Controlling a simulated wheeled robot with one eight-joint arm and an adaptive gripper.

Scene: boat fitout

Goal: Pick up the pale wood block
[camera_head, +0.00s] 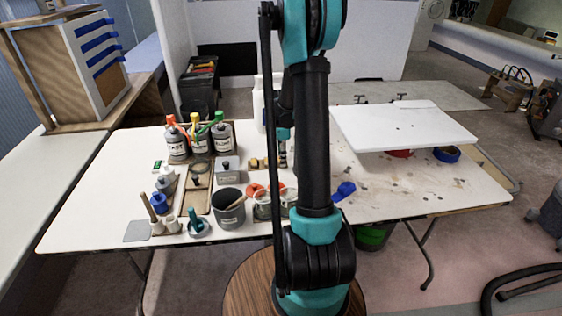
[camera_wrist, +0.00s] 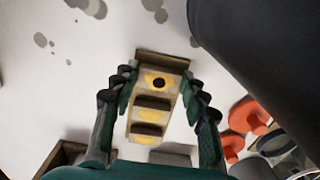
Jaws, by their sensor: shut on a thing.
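The pale wood block (camera_wrist: 146,118) shows in the wrist view as a long piece with yellow patches, dark bands and a dark round spot near its far end. My gripper (camera_wrist: 160,80) has its two ridged dark green fingers on either side of the far end of the block, shut on it. The block appears to be at the white table top; I cannot tell whether it is lifted clear. In the head view my gripper (camera_head: 283,155) is low over the table, partly hidden by my arm, and the held block cannot be made out clearly there.
Orange-handled items (camera_wrist: 248,115) lie right of my gripper. In the head view, three bottles with coloured tops (camera_head: 199,140), a grey cup (camera_head: 229,208) and small containers stand to the left. A raised white board (camera_head: 400,126) is at right. The table front right is mostly clear.

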